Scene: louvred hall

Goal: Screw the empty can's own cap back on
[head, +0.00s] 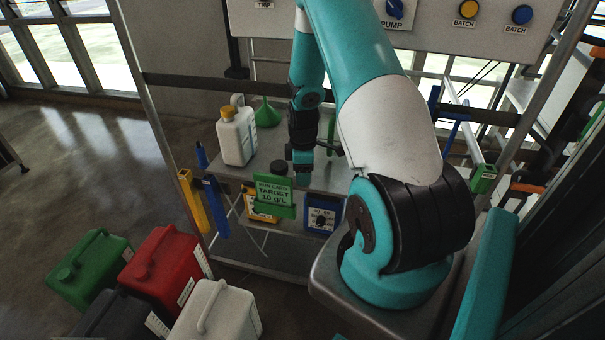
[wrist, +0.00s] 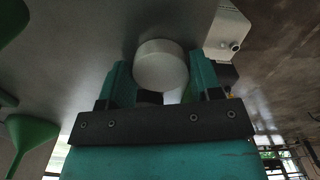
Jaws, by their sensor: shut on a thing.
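My gripper (wrist: 161,78) is shut on a round, pale cap-like thing (wrist: 160,62), which sits between its two teal fingers in the wrist view. In the head view my gripper (head: 302,168) points down over the metal bench; what it holds cannot be made out there. A white container with a small round fitting (wrist: 228,32) shows at the upper right of the wrist view. I cannot tell which can is the empty one.
A green sign (head: 274,194) hangs at the bench's front edge. A green funnel (head: 267,114) is behind the white can. A dark-topped thing (head: 278,167) is close left of my gripper. Green (head: 90,268), red (head: 163,268), black and white (head: 215,312) cans stand on the floor.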

